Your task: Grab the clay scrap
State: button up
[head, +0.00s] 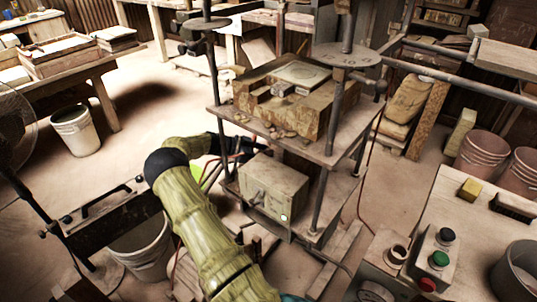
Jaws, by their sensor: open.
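Small brownish clay scraps (277,131) lie on the front ledge of the press platform (333,150), just before the mould block. They are small and hard to tell apart from the worn surface. My arm rises from the bottom, bends at a dark elbow and reaches to the right toward the press. My gripper (237,148) is a small dark shape by the left side of the press, lower than the platform and apart from the scraps. It looks empty, but its fingers are partly lost against the dark post and cables.
Upright press posts (213,90) stand at the platform's edge. A grey control box (273,195) sits below it. A bench with buttons (438,260) is at lower right. White buckets (76,130) stand on the left floor. Open floor (150,85) lies behind.

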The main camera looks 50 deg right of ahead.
jog(key=c, duration=0.9)
jog(key=shift+c, duration=0.9)
notch_tip(320, 180, up, 10)
